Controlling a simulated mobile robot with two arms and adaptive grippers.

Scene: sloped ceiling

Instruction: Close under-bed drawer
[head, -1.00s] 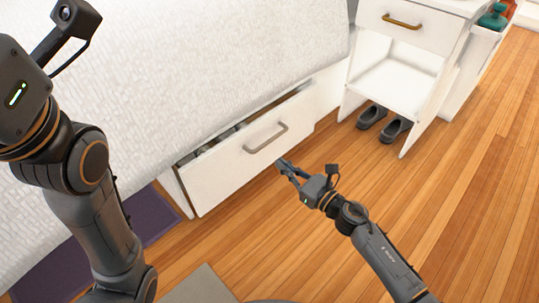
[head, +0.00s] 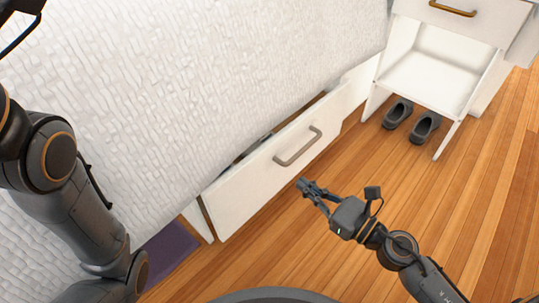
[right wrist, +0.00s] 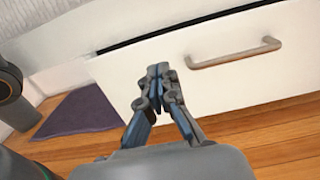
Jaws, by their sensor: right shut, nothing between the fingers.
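The white under-bed drawer (head: 262,184) stands partly pulled out from beneath the bed, with a dark gap along its top edge. Its grey bar handle (head: 298,146) is on the front; the drawer front (right wrist: 235,85) and handle (right wrist: 235,54) also show in the right wrist view. My right gripper (head: 303,184) is shut and empty, in front of the drawer below the handle. In the right wrist view its fingertips (right wrist: 158,70) overlap the drawer front, left of the handle; I cannot tell whether they touch it. My left arm shows at the left, but its gripper is out of view.
The bed with a white textured cover (head: 190,90) lies above the drawer. A white nightstand (head: 440,75) with a brass-handled drawer stands at right, dark shoes (head: 411,119) under it. A purple mat (head: 170,252) lies at lower left. Wooden floor before the drawer is clear.

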